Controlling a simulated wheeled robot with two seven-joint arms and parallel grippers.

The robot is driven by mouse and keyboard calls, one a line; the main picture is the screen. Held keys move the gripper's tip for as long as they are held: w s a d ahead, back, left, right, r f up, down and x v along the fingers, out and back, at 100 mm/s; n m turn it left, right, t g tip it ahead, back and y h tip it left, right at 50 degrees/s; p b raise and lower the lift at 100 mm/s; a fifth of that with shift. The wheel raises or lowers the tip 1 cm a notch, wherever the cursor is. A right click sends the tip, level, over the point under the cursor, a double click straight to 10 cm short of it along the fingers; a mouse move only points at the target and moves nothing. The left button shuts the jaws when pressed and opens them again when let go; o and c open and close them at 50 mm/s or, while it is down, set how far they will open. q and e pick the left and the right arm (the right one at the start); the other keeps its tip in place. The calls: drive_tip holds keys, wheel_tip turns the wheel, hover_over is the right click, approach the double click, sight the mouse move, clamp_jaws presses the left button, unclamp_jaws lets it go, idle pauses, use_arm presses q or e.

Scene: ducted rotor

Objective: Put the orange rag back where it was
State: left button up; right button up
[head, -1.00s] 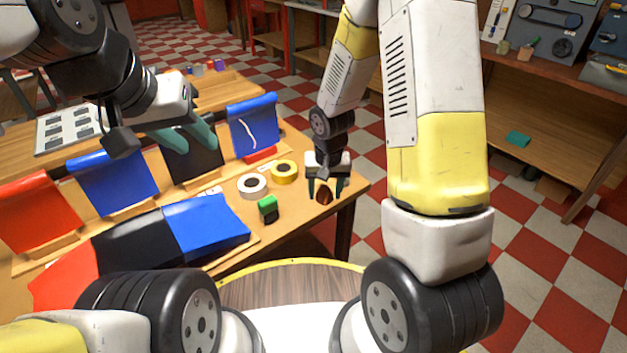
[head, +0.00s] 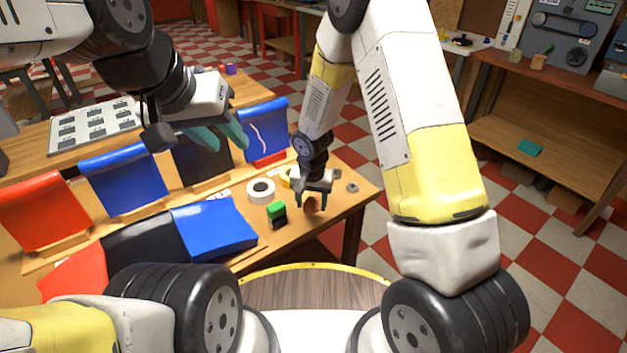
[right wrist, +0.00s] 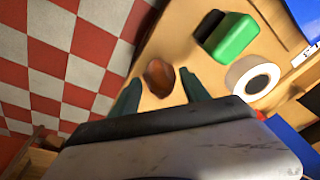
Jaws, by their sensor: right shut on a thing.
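A small orange-brown lump, which looks like the orange rag, is between the fingertips of my right gripper (head: 312,201). The lump (head: 312,205) hangs over the right end of the wooden table. The right wrist view also shows the lump (right wrist: 158,77) at the tips of the two dark green fingers (right wrist: 160,88), with wood behind it. My right gripper is shut on it. My left gripper (head: 219,137) is open and empty, above the draped black and blue cloths. The exact gap under the lump cannot be told.
Blue (head: 212,232) and red cloths (head: 42,208) cover the table's left. A wooden shelf (head: 540,125) stands at right.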

sight(314, 198)
drive_tip(key=w, duration=0.5)
drive_tip(key=shift+w+d+f, duration=0.2)
drive_tip(key=shift+d+f, duration=0.1)
drive_tip(key=shift+f, duration=1.7)
drive_tip(key=shift+f, duration=0.15)
drive_tip(key=o, duration=1.3)
